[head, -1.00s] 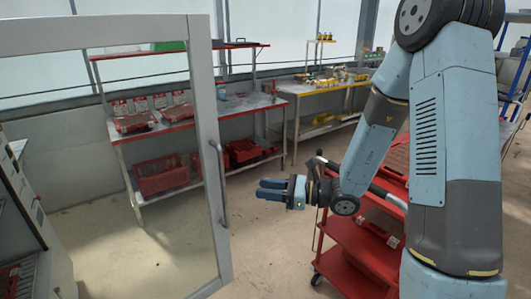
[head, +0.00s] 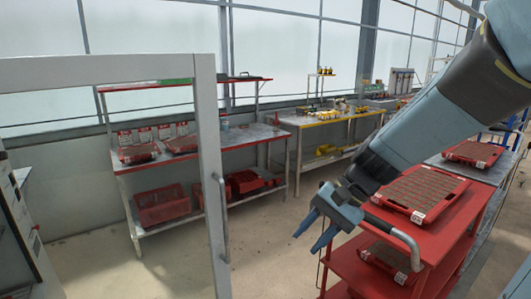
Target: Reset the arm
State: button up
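My gripper (head: 316,236) is in the head view, right of the middle, pointing down and to the left. Its two blue fingers are spread apart with nothing between them. My arm comes in from the upper right. The gripper hangs in front of the near left end of a red cart (head: 456,241), by the cart's grey handle. I cannot tell whether it touches the handle.
A door frame (head: 210,170) with a handle stands at the left. Red seed trays (head: 420,190) sit on the cart. A red-edged bench (head: 200,157) and a yellow-edged bench (head: 325,117) stand behind. The floor between door and cart is clear.

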jog(key=s+d+r+n+t+h, duration=0.2)
jog(key=d+r+t+h, duration=0.1)
jog(key=d+r, duration=0.2)
jog(key=s+d+r+n+t+h, duration=0.2)
jog(key=d+r+n+t+h, duration=0.1)
jog(key=d, duration=0.6)
jog(key=shift+s+r+t+h, duration=0.3)
jog(key=shift+r+h, duration=0.4)
jog(key=shift+r, duration=0.2)
jog(key=shift+a, duration=0.1)
